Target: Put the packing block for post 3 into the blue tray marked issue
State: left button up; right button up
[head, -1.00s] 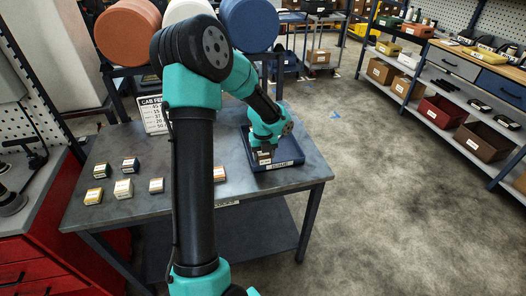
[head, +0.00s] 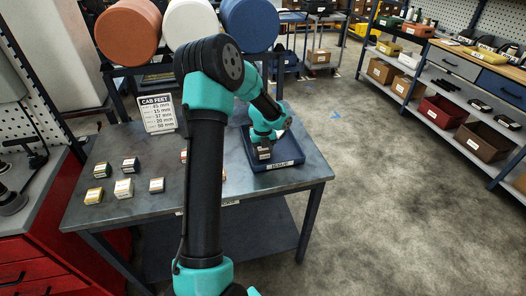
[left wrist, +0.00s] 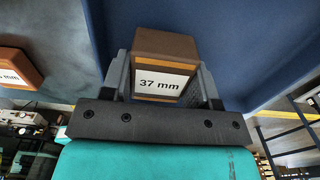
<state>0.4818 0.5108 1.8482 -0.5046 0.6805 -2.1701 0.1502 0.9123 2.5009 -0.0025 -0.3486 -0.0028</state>
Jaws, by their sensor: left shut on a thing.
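My left gripper (head: 264,153) is over the blue tray (head: 292,161), which stands at the right end of the grey table with an issue label on its front. In the left wrist view the gripper (left wrist: 164,88) is shut on a brown block (left wrist: 165,46) with a white label reading 37 mm. The blue tray floor and wall (left wrist: 270,35) fill the view behind the block. Whether the block touches the tray floor I cannot tell. A card (head: 157,115) headed Cab feet lists several mm sizes, with 37 mm third. My right gripper is not in view.
Several small labelled blocks stand on the table's left part, such as a yellow-topped one (head: 93,196) and a cream one (head: 123,189). My arm partly hides the table's middle. Orange, white and blue rolls (head: 250,24) are behind. Shelves stand at the right.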

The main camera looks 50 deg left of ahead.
pick_arm(q)
jog(key=shift+f, duration=0.35)
jog(key=shift+f, duration=0.2)
jog(key=o, duration=1)
jog(key=shift+c, duration=0.2)
jog(key=shift+r, duration=0.15)
notch_tip(320, 180, up, 12)
